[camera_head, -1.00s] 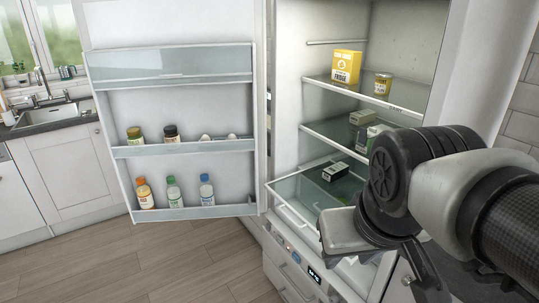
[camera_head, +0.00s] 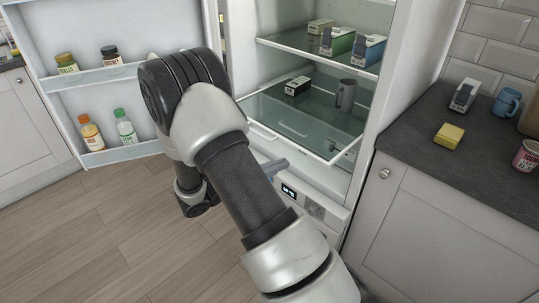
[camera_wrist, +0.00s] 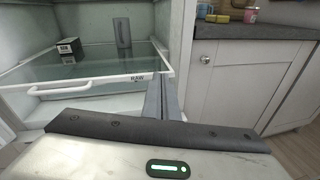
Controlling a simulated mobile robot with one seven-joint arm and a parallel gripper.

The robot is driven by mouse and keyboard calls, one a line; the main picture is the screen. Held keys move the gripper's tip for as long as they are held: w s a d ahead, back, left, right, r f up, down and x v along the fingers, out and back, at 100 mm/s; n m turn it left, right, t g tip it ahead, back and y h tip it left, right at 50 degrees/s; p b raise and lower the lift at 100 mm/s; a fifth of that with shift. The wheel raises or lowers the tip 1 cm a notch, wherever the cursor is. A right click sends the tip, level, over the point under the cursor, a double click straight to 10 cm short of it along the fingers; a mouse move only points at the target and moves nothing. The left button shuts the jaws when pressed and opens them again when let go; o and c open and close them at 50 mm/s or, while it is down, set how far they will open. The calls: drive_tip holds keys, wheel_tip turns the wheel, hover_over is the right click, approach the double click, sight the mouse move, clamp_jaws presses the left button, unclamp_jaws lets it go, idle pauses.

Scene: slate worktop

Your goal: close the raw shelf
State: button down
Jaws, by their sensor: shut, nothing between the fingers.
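The raw shelf (camera_head: 305,133) is a glass pull-out shelf with a white rim, low in the open fridge. It sticks out past the shelf above. In the wrist view its white front (camera_wrist: 88,85) has a handle slot and the label RAW. A small black box (camera_head: 297,86) and a grey cup (camera_head: 346,96) stand on it. My gripper (camera_head: 276,164) is mostly hidden behind my arm in the head view. In the wrist view my gripper (camera_wrist: 160,75) is shut and empty, by the right end of the shelf front. I cannot tell whether it touches.
The fridge door (camera_head: 100,78) stands open at the left, with bottles in its racks. Cartons stand on the upper shelf (camera_head: 310,50). A dark worktop (camera_head: 440,165) at the right holds a yellow box (camera_head: 449,136) and a blue mug (camera_head: 507,102). The wooden floor (camera_head: 100,235) is clear.

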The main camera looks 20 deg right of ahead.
drive_tip(key=w+a+f+n+t, duration=0.3)
drive_tip(key=f+n, duration=0.1)
drive_tip(key=f, duration=0.2)
drive_tip(key=b, duration=0.3)
approach(300, 151)
drive_tip(key=x, duration=0.6)
drive_tip(key=shift+w+d, duration=0.1)
drive_tip(key=shift+d, duration=0.15)
